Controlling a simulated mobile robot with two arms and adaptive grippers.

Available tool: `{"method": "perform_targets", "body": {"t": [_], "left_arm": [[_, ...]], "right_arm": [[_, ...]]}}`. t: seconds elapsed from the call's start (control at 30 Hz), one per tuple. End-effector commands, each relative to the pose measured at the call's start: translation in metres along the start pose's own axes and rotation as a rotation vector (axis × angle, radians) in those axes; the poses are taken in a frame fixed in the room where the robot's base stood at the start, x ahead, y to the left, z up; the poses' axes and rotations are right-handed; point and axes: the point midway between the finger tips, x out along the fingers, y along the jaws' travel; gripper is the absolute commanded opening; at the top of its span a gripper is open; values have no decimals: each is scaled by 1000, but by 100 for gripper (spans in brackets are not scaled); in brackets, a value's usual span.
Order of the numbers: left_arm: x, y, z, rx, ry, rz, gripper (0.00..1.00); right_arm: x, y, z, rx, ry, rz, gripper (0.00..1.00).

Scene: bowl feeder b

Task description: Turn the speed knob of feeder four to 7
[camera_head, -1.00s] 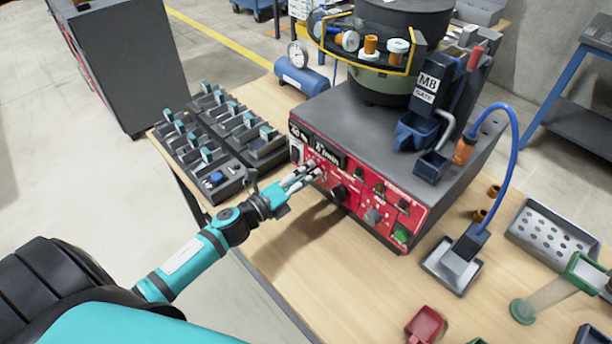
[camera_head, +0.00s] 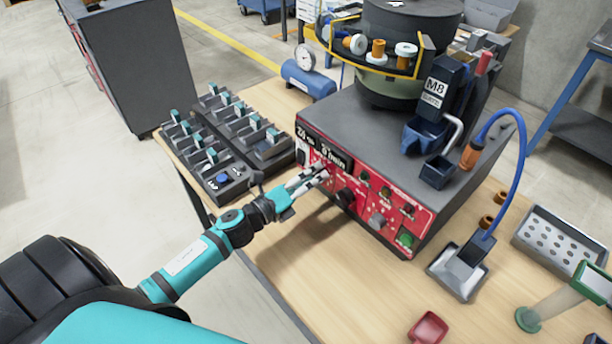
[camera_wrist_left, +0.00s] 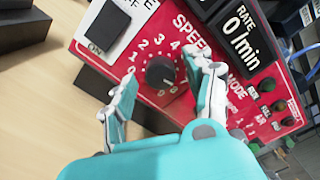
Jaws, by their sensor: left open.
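The speed knob (camera_wrist_left: 160,72) is a round dark knob on a red panel (camera_wrist_left: 290,90) in the left wrist view. Numbers ring it beneath the word SPEED; its pointer setting is too small to tell. My left gripper (camera_wrist_left: 163,74) is open, one finger on each side of the knob; whether they touch it I cannot tell. In the head view the left gripper (camera_head: 322,173) is at the feeder's red front panel (camera_head: 386,212), and its fingers cover the speed knob area. The rate display (camera_wrist_left: 244,22) reads 0/min. My right gripper is not in view.
The bowl feeder (camera_head: 410,60) carries white and orange parts on its rim. Trays of teal-topped pieces (camera_head: 225,135) stand left of the feeder. A red bin (camera_head: 428,327), a blue hose (camera_head: 515,125) and a perforated tray (camera_head: 558,240) are to the right.

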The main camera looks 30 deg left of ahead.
Motion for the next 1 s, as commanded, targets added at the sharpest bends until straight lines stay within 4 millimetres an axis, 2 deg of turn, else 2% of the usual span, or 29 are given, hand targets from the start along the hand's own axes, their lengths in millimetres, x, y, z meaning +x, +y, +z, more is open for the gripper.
{"method": "perform_targets", "body": {"t": [0.17,0.4,0.6,0.8,1.0], "left_arm": [[-19,1,-1,-2,0,3,54],[-71,1,-2,-2,1,5,54],[-105,1,-1,-4,0,3,54],[-119,1,0,0,1,2,54],[-120,1,0,0,0,1,54]], "right_arm": [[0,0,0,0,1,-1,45],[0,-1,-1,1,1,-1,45],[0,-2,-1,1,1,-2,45],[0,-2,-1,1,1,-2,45],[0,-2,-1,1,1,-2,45]]}}
